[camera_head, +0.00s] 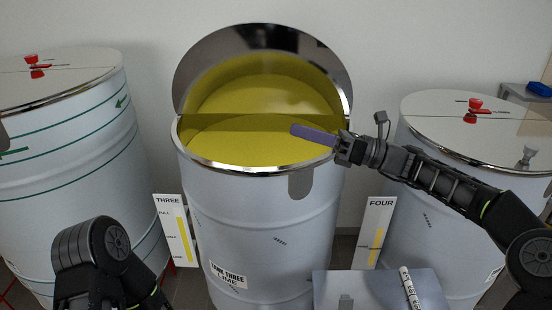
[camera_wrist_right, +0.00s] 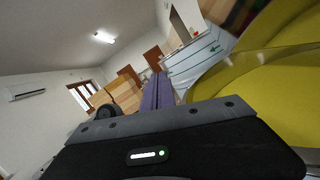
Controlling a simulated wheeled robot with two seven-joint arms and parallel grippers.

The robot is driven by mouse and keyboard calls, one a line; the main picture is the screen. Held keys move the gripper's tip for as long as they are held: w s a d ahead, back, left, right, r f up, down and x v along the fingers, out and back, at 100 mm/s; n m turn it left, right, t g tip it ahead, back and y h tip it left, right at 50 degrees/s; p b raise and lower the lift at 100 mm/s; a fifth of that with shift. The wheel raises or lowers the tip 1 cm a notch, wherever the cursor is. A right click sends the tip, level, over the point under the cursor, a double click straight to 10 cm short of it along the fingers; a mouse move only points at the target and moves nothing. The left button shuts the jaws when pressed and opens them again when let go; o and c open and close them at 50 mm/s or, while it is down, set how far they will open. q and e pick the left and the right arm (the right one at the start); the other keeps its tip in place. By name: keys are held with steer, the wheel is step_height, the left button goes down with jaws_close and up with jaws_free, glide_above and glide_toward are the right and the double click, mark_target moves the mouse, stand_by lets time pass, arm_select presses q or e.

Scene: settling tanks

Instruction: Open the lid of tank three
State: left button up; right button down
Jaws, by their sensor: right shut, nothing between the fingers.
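Tank three (camera_head: 255,235) stands in the middle, a pale drum labelled TANK THREE LIME. Its mirror-like lid (camera_head: 212,58) stands raised at the back, above a straight line across the tank. The front of the top is uncovered and shows yellow contents (camera_head: 235,138); the lid's face reflects the yellow. The lid's handle is not visible. My right gripper (camera_head: 315,134) is shut and empty, its purple fingers over the right part of the opening. The fingers also show in the right wrist view (camera_wrist_right: 157,92), with yellow (camera_wrist_right: 285,95) at the right. My left gripper is out of view.
A closed tank (camera_head: 70,150) with green bands stands at the left. Tank four (camera_head: 450,135), closed with a red handle (camera_head: 475,105), stands at the right behind my right arm. Level signs THREE (camera_head: 170,225) and FOUR (camera_head: 378,225) stand between the tanks.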

steer(key=s+a+f+n+h, duration=0.1)
steer(key=s+a+f+n, duration=0.2)
steer(key=s+a+n, duration=0.2)
steer(key=shift+s+a+f+n, duration=0.25)
steer(key=shift+a+n, duration=0.15)
steer(key=shift+n, duration=0.9)
